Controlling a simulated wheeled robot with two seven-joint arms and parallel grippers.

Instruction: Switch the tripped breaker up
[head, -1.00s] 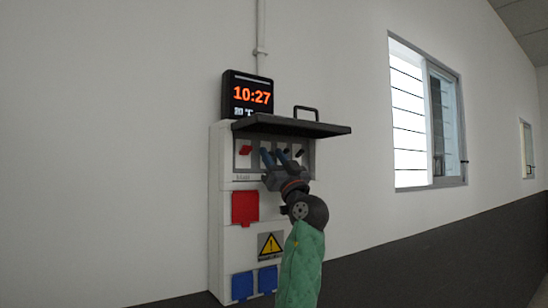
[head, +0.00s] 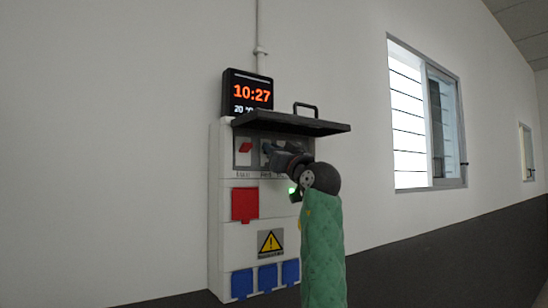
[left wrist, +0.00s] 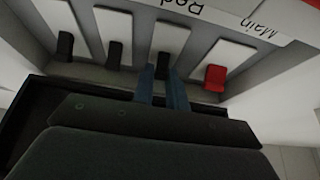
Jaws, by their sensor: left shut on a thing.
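The breaker panel (head: 226,165) hangs on the wall with its dark cover (head: 295,125) raised. Behind the cover is a row of levers: a red one (head: 245,147), labelled Main in the left wrist view (left wrist: 215,77), and several black ones. The black lever (left wrist: 162,62) beside the red one, near the label "Bed", is between the blue fingers of my left gripper (left wrist: 163,88). The gripper is shut on it. In the head view my left gripper (head: 269,150) reaches under the cover and hides the levers there. I cannot tell which breaker is tripped. My right gripper is not in view.
A clock (head: 248,93) sits above the panel. The raised cover overhangs the levers closely. A red socket (head: 244,204), a warning sign (head: 271,243) and blue sockets (head: 242,284) are below. The wall to the right is clear up to a window (head: 427,115).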

